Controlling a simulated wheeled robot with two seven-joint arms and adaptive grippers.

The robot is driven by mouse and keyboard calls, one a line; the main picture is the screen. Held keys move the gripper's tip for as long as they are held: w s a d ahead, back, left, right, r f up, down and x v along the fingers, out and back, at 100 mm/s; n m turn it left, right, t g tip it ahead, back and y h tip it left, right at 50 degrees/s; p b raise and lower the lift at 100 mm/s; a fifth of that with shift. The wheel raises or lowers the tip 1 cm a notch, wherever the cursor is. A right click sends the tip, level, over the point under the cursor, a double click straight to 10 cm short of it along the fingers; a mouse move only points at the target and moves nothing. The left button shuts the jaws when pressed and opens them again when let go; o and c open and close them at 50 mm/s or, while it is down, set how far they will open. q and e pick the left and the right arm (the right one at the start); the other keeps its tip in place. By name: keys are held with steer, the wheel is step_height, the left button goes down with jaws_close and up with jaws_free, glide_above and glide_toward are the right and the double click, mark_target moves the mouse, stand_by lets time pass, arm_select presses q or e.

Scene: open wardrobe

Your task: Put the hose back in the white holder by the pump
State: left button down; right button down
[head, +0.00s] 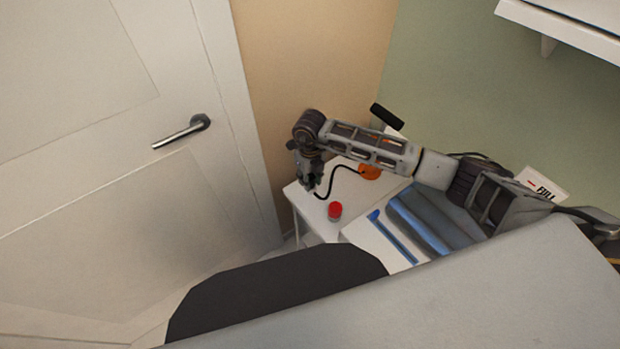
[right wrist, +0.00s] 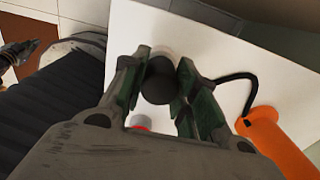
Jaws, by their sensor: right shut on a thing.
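My right gripper (head: 310,184) is over the left part of a white table. In the right wrist view its two fingers (right wrist: 162,88) are shut on the dark, round end of the hose (right wrist: 160,82). The black hose (head: 343,168) curves from the gripper to the orange pump (head: 370,172), which also shows in the wrist view (right wrist: 280,140).
A red-topped item (head: 335,210) stands near the table's (head: 307,204) front edge. Blue and grey things (head: 428,222) lie to the right. A white door (head: 90,150) is at the left, and a shelf (head: 565,30) juts from the green wall at upper right.

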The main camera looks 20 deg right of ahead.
steer(key=shift+f, duration=0.25)
steer(key=c, duration=1)
jaws_free()
steer(key=shift+c, duration=0.2)
steer(key=shift+r, duration=0.5)
arm_select(q)
steer(key=shift+s+f, duration=0.3)
steer(key=shift+s, duration=0.15)
arm_select(e)
step_height(320, 180, up, 11)
arm_select(q)
steer(key=shift+a, duration=0.1)
arm_select(e)
steer(key=shift+f, duration=0.1)
